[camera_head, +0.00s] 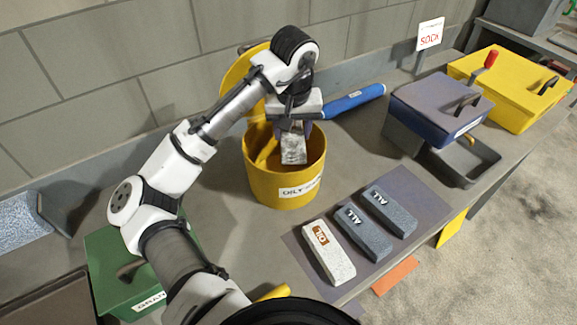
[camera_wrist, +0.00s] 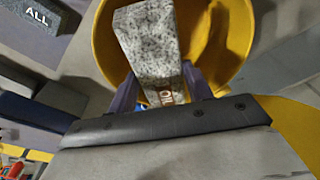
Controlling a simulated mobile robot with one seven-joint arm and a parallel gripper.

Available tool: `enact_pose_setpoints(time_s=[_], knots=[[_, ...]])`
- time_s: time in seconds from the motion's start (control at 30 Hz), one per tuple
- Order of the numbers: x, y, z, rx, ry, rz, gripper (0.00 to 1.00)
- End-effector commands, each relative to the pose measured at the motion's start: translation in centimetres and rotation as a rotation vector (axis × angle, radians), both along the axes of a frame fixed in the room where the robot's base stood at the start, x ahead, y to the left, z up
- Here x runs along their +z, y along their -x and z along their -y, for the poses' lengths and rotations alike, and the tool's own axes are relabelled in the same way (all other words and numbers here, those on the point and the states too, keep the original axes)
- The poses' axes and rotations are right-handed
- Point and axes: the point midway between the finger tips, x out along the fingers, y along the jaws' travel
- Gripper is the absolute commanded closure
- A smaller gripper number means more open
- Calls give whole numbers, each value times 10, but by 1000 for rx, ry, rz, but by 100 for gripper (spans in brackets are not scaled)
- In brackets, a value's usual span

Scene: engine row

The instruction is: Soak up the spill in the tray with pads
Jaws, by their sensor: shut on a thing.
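My gripper (camera_head: 292,126) is shut on a speckled grey-white pad (camera_head: 294,150) and holds it upright over the open mouth of a yellow bin (camera_head: 262,180) marked OILY. In the wrist view the pad (camera_wrist: 148,45) sits between the purple fingers, with the yellow bin (camera_wrist: 235,45) around and below it. A white pad (camera_head: 329,255) with an orange-brown label and two grey pads marked ALL (camera_head: 363,235) (camera_head: 390,212) lie on a dark mat (camera_head: 420,190). A dark tray (camera_head: 478,166) stands at the right, partly hidden by a blue-grey box (camera_head: 440,105). I cannot make out a spill.
A blue roll (camera_head: 354,101) lies behind the bin near the wall. A green box (camera_head: 110,275) is at the lower left. The bin's yellow lid (camera_head: 236,88) stands open.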

Motion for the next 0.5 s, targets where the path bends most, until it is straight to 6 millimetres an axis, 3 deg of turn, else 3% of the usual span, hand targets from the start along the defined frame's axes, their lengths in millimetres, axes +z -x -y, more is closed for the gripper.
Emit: enact_pose_setpoints(time_s=[0.27, 0.3, 0.43, 0.5], knots=[[-1, 0, 0, 0, 0, 0, 76], [-1, 0, 0, 0, 0, 0, 45], [-1, 0, 0, 0, 0, 0, 28], [-1, 0, 0, 0, 0, 0, 25]])
